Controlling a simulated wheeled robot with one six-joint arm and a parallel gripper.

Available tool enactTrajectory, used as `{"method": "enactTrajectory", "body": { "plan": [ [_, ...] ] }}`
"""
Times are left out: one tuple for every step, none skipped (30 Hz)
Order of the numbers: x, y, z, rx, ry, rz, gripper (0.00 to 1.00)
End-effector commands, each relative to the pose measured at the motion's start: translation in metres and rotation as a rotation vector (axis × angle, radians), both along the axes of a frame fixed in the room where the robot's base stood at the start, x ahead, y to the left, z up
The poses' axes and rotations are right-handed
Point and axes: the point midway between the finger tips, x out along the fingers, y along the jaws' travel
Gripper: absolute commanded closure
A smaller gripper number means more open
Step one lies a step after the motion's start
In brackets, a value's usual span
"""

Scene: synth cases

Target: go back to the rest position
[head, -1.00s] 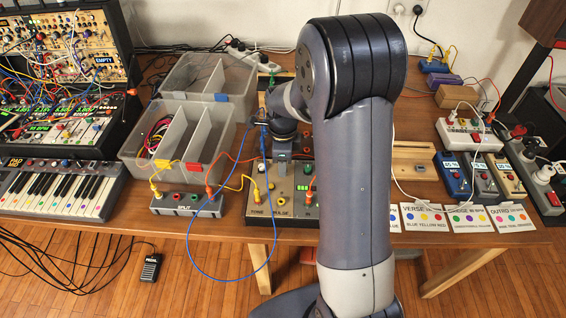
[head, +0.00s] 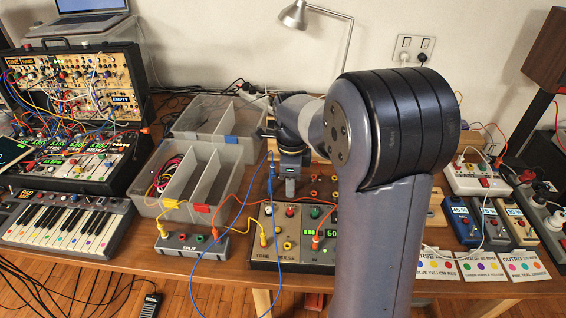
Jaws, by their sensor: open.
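My gripper (head: 290,190) points down above the back edge of the tone and pulse box (head: 275,255). It is small in the view, and nothing shows held in it. My large grey arm stands in front and hides part of the bench to the right of the box. A blue cable (head: 232,230) hangs in a loop beside my wrist. I cannot tell whether it touches it.
Grey divided bins (head: 150,208) stand left of the gripper, with the split box (head: 195,246) in front. A desk lamp (head: 293,15) stands behind. Small pedals (head: 460,220) and cards (head: 485,268) lie to the right. Orange cables cross the front.

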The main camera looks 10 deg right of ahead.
Motion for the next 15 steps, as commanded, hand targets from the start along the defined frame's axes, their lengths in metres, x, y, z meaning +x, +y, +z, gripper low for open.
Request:
{"method": "enactTrajectory", "body": {
  "plan": [
    [0.0, 0.0, -0.003, 0.0, 0.002, 0.0, 0.59],
    [0.0, 0.0, -0.005, 0.0, 0.002, 0.0, 0.59],
    [-0.001, 0.0, -0.009, 0.0, 0.004, 0.0, 0.59],
    [-0.001, 0.0, -0.013, 0.0, 0.005, 0.0, 0.59],
    [-0.001, 0.0, -0.017, 0.0, 0.005, 0.0, 0.59],
    [-0.001, 0.0, -0.023, 0.0, 0.005, 0.0, 0.59],
    [-0.001, 0.0, -0.028, 0.0, 0.005, 0.0, 0.59],
    [-0.001, 0.0, -0.034, 0.0, 0.006, 0.0, 0.59],
    [-0.001, 0.0, -0.042, 0.0, 0.007, 0.0, 0.59],
    [-0.001, 0.0, -0.048, 0.0, 0.006, 0.0, 0.59],
    [-0.001, 0.0, -0.053, 0.0, 0.006, 0.0, 0.59],
    [-0.001, 0.0, -0.061, 0.0, 0.007, 0.0, 0.59],
    [-0.001, 0.0, -0.066, 0.0, 0.006, 0.0, 0.59],
    [-0.001, 0.0, -0.072, 0.0, 0.006, 0.0, 0.59],
    [-0.001, 0.0, -0.078, 0.0, 0.006, 0.0, 0.59]
  ]
}}
